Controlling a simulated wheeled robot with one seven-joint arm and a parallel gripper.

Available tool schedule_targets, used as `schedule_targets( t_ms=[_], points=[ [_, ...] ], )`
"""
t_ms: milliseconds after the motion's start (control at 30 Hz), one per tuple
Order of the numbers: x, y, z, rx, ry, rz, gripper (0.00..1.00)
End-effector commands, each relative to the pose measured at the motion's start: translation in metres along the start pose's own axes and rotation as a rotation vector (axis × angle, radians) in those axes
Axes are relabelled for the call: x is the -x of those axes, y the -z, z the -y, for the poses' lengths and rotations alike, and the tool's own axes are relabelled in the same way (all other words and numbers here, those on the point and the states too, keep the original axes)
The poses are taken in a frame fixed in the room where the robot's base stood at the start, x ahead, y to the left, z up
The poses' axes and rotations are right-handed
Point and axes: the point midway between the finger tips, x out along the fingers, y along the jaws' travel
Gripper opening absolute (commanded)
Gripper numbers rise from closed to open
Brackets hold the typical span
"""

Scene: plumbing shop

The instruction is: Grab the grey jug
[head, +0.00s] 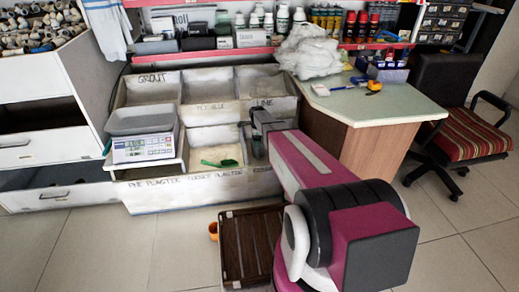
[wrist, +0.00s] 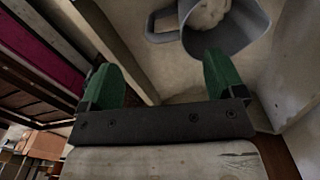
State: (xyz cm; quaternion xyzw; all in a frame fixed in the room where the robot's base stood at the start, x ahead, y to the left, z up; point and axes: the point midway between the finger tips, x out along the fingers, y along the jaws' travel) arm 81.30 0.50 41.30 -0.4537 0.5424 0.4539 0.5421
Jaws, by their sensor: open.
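The grey jug (wrist: 238,36) is at the top of the wrist view, in a pale bin compartment, with its handle (wrist: 152,28) toward the left. Pale material shows inside its mouth. My gripper (wrist: 160,80) is open, its two green fingertips spread wide with nothing between them. The jug lies beyond the fingertips, nearer the right one; the exact gap cannot be told. In the head view my arm covers most of the right front compartment, so the jug cannot be made out clearly there.
Compartment walls (wrist: 115,40) stand close to the fingers. A scale (head: 145,148) sits on the left bins, and a green scoop (head: 222,163) lies in the middle front bin. A green-topped counter (head: 370,105) is to the right. A brown slatted crate (head: 232,248) is on the floor.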

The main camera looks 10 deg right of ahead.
Motion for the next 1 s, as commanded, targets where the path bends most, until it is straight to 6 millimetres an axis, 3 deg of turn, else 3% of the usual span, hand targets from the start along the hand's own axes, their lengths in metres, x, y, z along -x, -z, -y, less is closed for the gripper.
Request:
schedule_targets(
  t_ms=[200,467,800,1000],
  points=[
    [-0.034,0.000,0.001,0.001,-0.001,0.000,0.88],
    [-0.050,0.001,0.003,0.002,0.001,0.000,0.88],
    [-0.093,0.004,0.006,0.002,0.000,0.000,0.88],
    [-0.095,0.004,0.005,0.002,0.001,0.000,0.88]
  ],
)
